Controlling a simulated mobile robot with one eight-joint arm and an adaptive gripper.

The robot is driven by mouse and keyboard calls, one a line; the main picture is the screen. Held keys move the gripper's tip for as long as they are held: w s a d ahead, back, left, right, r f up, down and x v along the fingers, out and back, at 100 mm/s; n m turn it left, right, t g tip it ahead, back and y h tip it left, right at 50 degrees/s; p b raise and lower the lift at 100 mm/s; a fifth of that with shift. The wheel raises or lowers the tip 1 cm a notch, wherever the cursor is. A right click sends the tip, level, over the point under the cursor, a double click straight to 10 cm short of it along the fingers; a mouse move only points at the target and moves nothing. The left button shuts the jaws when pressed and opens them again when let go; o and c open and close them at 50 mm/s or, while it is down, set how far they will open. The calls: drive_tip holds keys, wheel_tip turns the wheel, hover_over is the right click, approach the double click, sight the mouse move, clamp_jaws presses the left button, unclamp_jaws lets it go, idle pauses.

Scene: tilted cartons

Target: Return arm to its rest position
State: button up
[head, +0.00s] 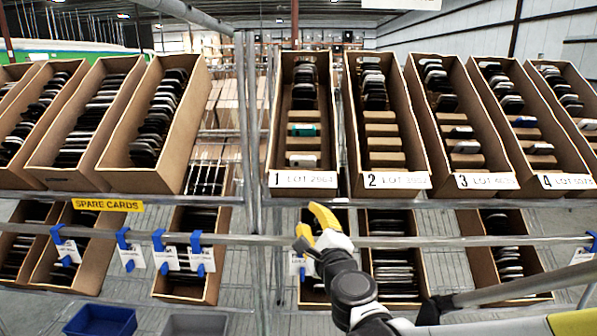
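My gripper (306,217) is in the lower middle of the head view, in front of the rail below carton 1. Its yellow fingertips point up and to the left. They stand apart with nothing seen between them, so it looks open and empty. My dark and white arm (352,288) reaches up to it from the bottom right. The gripper overlaps the lower row of cartons in the picture; its exact distance from the rail cannot be told.
Tilted cartons numbered 1 (301,180), 2 (396,181), 3 (486,182) and 4 (566,182) hold dark items above. A metal rail (420,241) with blue-clipped tags crosses below. A yellow SPARE CARDS sign (107,205) and blue bin (100,321) are left.

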drive_tip(key=s+r+n+g+y, duration=0.2)
drive_tip(key=s+n, duration=0.5)
drive_tip(key=n, duration=0.2)
drive_tip(key=s+d+f+n+g+h, duration=0.3)
drive_tip(key=s+d+f+n, duration=0.3)
drive_tip(key=s, duration=0.4)
drive_tip(key=s+d+f+n+g+h, duration=0.3)
drive_tip(key=s+d+f+n+g, duration=0.2)
drive_tip(key=s+d+f, duration=0.3)
drive_tip(key=s+d+n, duration=0.1)
drive_tip(key=s+d, duration=0.1)
drive_tip(key=s, duration=0.1)
drive_tip(key=shift+d, duration=0.15)
drive_tip(key=shift+r, duration=0.1)
